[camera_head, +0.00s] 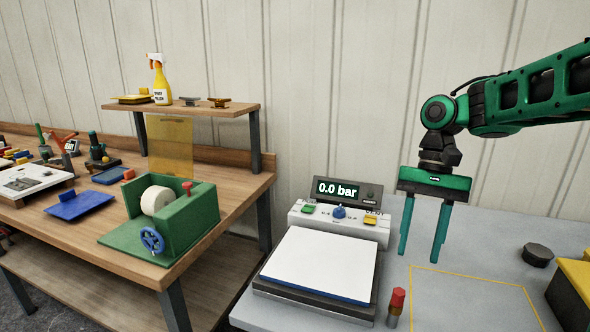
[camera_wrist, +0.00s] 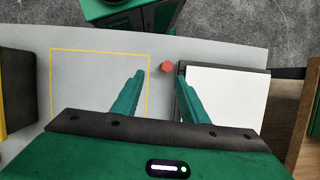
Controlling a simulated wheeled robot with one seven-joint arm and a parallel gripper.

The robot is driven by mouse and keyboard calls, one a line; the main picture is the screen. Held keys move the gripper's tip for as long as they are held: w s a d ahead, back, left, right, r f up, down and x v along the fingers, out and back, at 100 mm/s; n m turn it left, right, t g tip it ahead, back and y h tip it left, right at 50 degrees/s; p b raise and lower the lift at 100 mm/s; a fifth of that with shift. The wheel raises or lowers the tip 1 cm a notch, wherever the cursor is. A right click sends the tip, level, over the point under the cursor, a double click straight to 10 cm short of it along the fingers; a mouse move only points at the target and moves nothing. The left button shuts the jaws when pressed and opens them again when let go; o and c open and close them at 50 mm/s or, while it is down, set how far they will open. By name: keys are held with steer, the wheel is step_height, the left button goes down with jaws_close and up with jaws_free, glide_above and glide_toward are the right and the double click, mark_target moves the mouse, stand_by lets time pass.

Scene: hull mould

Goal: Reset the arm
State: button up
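My gripper (camera_head: 422,250) is green with two long fingers. It hangs pointing down above the grey table (camera_head: 450,262), to the right of the white-topped plate. The fingers are apart with nothing between them. In the wrist view the gripper (camera_wrist: 158,85) also shows spread fingers, with the table below. My arm reaches in from the right, bent at the wrist.
A plate with a white top (camera_head: 320,263) lies before a pressure unit (camera_head: 340,215) reading 0.0 bar. A red-capped tool (camera_head: 396,305) stands beside it. A yellow outline (camera_head: 470,275) encloses bare table. A dark knob (camera_head: 537,254) and yellow-topped block (camera_head: 577,275) are at right. A wooden bench (camera_head: 240,195) stands left.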

steer(key=s+d+f+t, duration=0.1)
steer(key=s+d+f, duration=0.1)
steer(key=s+d, duration=0.2)
steer(key=s+d+f+m+t+h, duration=0.1)
steer(key=s+d+f, duration=0.2)
steer(key=s, duration=0.6)
steer(key=s+d+f+t, duration=0.1)
steer(key=s+d+f, duration=0.2)
steer(key=s+d, duration=0.3)
steer(key=shift+s+d+h, duration=0.35)
steer(key=shift+d+h, duration=0.05)
steer(key=shift+d, duration=0.05)
steer(key=shift+w+f, duration=0.3)
steer(key=shift+w, duration=0.3)
